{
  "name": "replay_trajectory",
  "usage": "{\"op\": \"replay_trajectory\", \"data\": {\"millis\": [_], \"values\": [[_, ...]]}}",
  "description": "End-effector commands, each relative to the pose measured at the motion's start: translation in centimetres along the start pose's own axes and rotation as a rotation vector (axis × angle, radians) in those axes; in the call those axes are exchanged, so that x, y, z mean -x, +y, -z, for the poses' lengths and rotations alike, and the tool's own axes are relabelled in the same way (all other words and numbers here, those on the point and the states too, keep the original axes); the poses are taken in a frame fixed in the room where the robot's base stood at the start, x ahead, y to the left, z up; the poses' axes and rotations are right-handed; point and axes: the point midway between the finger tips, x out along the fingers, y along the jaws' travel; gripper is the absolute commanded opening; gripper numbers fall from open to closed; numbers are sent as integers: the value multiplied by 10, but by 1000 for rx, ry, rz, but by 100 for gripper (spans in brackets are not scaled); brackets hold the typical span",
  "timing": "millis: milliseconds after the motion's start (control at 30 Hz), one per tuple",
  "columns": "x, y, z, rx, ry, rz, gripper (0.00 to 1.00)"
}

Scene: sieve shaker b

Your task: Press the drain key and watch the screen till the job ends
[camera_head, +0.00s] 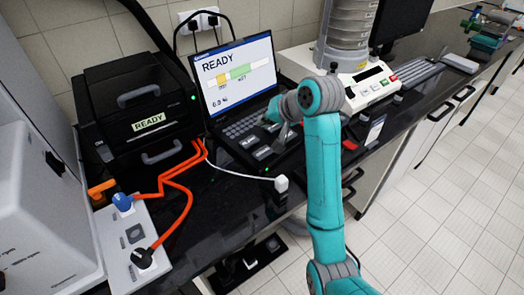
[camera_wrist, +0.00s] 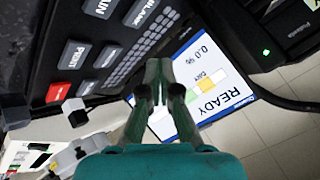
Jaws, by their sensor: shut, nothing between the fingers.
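The laptop-like unit has a lit screen (camera_head: 236,75) reading READY above a bar with yellow and green parts; it also shows in the wrist view (camera_wrist: 205,85), turned, with 0.0 %. In the wrist view, large dark keys lie on its deck at the upper left. One key, cut by the top edge, ends in "AIN" (camera_wrist: 97,8) and looks like the drain key. My gripper (camera_wrist: 158,66) is shut and empty, over the deck; contact cannot be told. In the head view my gripper (camera_head: 276,122) partly covers the keyboard.
A black box unit (camera_head: 140,108) with a READY label stands left of the laptop. Orange cables (camera_head: 178,175) run to a grey socket panel (camera_head: 140,240). A sieve stack (camera_head: 345,35) stands on a white shaker base (camera_head: 367,84) to the right. The floor lies clear at right.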

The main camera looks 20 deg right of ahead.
Motion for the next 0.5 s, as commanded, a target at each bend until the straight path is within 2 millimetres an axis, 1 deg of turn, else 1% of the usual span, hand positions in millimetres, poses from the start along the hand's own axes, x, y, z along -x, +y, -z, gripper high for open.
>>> {"op": "replay_trajectory", "data": {"millis": [167, 500], "values": [[-11, 8, -8, -2, -2, -1, 0], [-40, 30, -30, -2, -2, -1, 0]]}}
